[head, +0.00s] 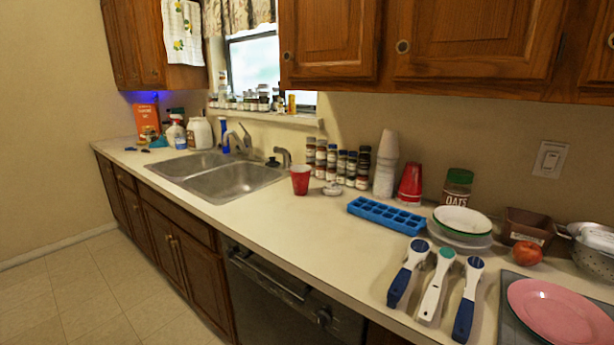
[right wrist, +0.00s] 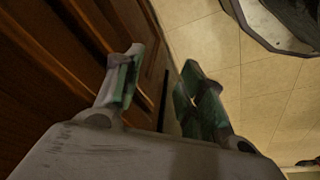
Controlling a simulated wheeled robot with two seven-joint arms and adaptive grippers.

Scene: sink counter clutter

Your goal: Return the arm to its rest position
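My right gripper (right wrist: 158,88) shows in the right wrist view, with its two green-padded fingers apart and nothing between them. It is low, beside the brown wooden cabinet front (right wrist: 62,62), with the tiled floor (right wrist: 212,58) beyond and to the right. I cannot tell whether a finger touches the cabinet. Neither gripper shows in the head view, and my left gripper is in no view.
The counter (head: 290,225) holds a double sink (head: 235,182), a red cup (head: 300,180), a blue ice tray (head: 387,215), several brush-like utensils (head: 437,285), bowls (head: 462,221) and a pink plate (head: 560,312). A dark dishwasher (head: 285,300) is below. The floor (head: 90,290) at left is clear.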

